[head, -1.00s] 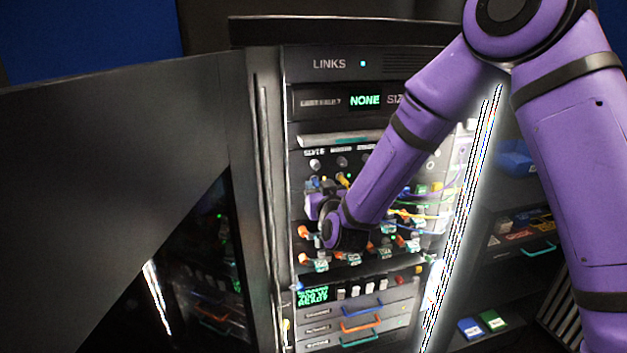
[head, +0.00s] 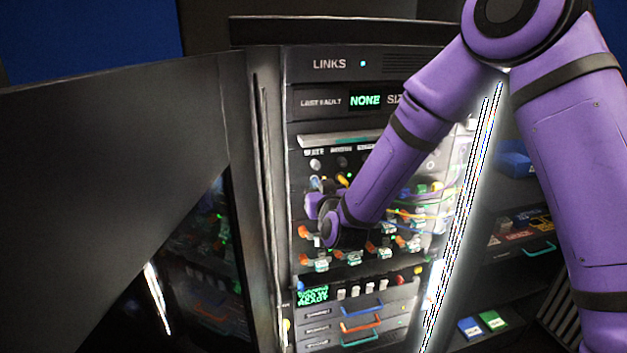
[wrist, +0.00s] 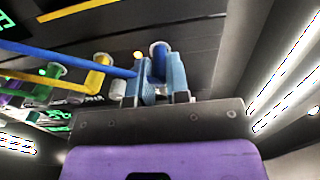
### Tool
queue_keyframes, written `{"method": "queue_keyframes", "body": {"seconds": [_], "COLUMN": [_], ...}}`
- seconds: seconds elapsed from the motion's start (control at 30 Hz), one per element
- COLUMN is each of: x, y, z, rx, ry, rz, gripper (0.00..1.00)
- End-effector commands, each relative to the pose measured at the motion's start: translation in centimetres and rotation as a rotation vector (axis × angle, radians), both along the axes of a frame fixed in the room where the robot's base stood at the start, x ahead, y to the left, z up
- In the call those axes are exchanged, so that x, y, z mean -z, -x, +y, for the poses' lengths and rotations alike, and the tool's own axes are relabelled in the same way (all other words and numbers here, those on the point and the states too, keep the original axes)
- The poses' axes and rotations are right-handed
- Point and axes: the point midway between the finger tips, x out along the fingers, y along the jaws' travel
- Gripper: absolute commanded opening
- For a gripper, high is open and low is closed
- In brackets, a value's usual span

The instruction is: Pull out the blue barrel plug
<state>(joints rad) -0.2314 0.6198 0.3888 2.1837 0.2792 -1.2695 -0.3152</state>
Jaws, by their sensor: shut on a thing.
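The blue barrel plug (wrist: 160,59) shows in the wrist view between the two blue-padded fingers of my gripper (wrist: 161,78). The gripper is shut on it. The plug's far end is toward the dark panel face; I cannot tell whether it is still seated in a socket. A blue cable (wrist: 70,55) runs in from the left to the gripper. In the head view, my gripper (head: 316,205) is at the left part of the rack's connector panel (head: 304,245). My wrist hides the plug there.
A yellow plug (wrist: 97,75) and a green plug (wrist: 52,70) stand left of my gripper in the wrist view. Rows of orange and pale connectors (head: 321,264) lie below it. A dark open door (head: 120,150) stands left of the rack. A bright light strip (head: 462,220) edges its right side.

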Motion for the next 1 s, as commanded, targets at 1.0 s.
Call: {"method": "queue_keyframes", "body": {"seconds": [1.0], "x": [0.0], "y": [3.4], "z": [-1.0], "rx": [0.000], "ry": [0.000], "rz": [-0.001], "gripper": [0.00]}}
